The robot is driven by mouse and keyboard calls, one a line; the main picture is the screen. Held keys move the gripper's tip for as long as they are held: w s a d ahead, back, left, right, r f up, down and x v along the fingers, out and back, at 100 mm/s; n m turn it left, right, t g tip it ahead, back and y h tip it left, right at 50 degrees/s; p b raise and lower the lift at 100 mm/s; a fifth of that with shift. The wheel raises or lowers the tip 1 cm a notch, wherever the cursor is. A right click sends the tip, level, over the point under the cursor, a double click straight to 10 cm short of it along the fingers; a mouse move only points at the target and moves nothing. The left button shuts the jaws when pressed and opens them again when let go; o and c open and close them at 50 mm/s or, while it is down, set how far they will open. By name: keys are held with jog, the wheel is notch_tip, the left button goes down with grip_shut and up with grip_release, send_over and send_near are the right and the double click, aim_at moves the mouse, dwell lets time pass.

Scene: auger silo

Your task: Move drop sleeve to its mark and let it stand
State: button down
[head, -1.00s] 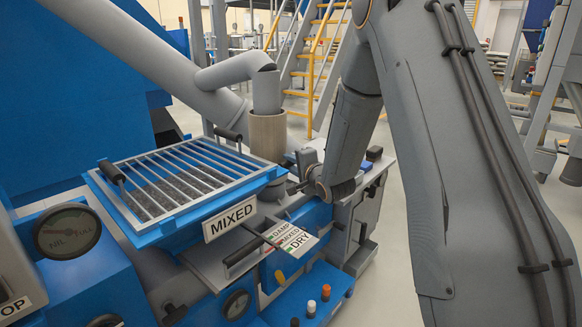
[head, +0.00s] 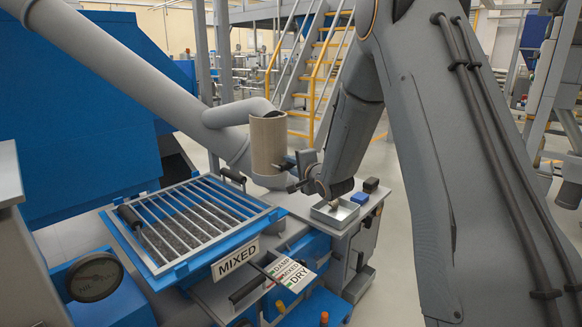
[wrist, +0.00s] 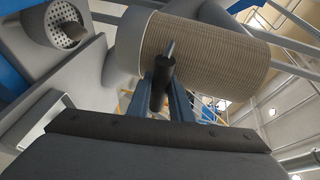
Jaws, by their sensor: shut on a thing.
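The drop sleeve is a tan, ribbed cylinder (head: 268,142) with a grey band at its lower end. My gripper (head: 291,167) is at its right side in the head view. In the wrist view the sleeve (wrist: 205,55) lies across the top of the picture, and my gripper (wrist: 163,92) is shut on a dark handle that sticks out from it. The sleeve is in front of the grey pipe elbow (head: 237,110) in the head view and hides its end. I cannot make out a mark for the sleeve.
A blue-framed hopper grate (head: 190,225) with a MIXED sign (head: 236,258) stands to the left below. A perforated round end (wrist: 66,27) shows in the wrist view.

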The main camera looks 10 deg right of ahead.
jog(key=shift+r, duration=0.1)
jog(key=c, duration=1.6)
grip_release()
jog(key=shift+d, duration=0.1)
jog(key=v, duration=0.7)
jog(key=shift+s, duration=0.35)
jog(key=s+n+g+h+p, duration=0.1)
jog(key=s+n+g+p, duration=0.2)
jog(key=s, duration=1)
jog(key=s+a+n+g+h+p, duration=0.1)
jog(key=s+n+g+p, duration=0.3)
jog(key=s, duration=1)
jog(key=s+a+n+g+h+p, duration=0.1)
jog(key=s+n+g+p, duration=0.3)
jog(key=s, duration=1)
jog(key=shift+s+r+n+g+h, duration=0.1)
jog(key=shift+r+n+g+h, duration=0.05)
jog(key=shift+n+g, duration=0.9)
jog(key=shift+s+r+n+g+h, duration=0.1)
jog(key=shift+r+n+g+h, duration=0.1)
jog(key=shift+n+g, duration=0.8)
